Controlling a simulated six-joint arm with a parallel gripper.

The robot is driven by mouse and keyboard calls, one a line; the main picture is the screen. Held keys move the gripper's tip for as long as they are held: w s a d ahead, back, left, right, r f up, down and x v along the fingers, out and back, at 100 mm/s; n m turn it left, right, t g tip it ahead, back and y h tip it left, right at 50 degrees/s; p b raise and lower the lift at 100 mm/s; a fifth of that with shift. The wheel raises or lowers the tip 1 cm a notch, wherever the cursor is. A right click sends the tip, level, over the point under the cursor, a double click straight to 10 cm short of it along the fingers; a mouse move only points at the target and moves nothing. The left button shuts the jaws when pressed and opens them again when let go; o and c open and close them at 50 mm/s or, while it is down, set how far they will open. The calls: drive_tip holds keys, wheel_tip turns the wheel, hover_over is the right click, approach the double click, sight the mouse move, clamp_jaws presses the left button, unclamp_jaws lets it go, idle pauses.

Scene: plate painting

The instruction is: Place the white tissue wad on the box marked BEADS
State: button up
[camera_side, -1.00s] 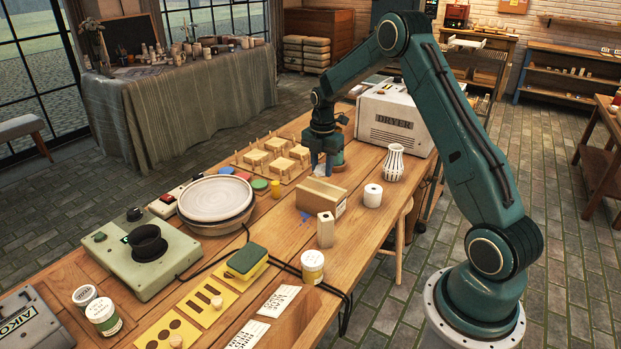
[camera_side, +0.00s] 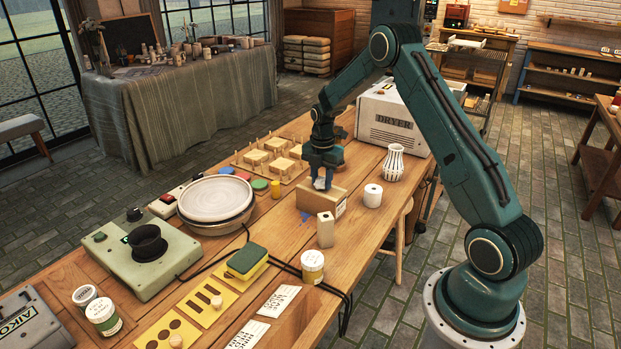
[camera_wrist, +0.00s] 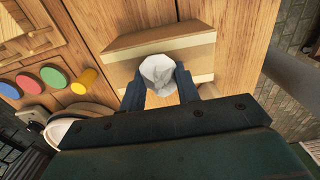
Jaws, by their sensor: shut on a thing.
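The white tissue wad (camera_wrist: 158,72) is pinched between the two fingers of my gripper (camera_wrist: 160,85) in the wrist view. In the side view my gripper (camera_side: 323,180) is over the brown cardboard box (camera_side: 318,203), with the white wad (camera_side: 320,184) low between its fingers. The box also shows in the wrist view (camera_wrist: 195,42), directly below and beyond the wad. I cannot tell whether the wad touches the box top. The box's label is too small to read here.
A white paper roll (camera_side: 373,195), a slatted white vase (camera_side: 393,163) and a pale upright block (camera_side: 325,229) stand right and in front of the box. A yellow cylinder (camera_side: 275,189) and coloured discs lie to its left. The white dryer (camera_side: 392,116) stands behind.

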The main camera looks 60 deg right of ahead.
sight(322, 178)
drive_tip(key=shift+f, duration=0.15)
drive_tip(key=o, duration=0.9)
drive_tip(key=shift+o, duration=0.2)
wheel_tip(322, 178, up, 12)
drive_tip(key=shift+r, duration=0.2)
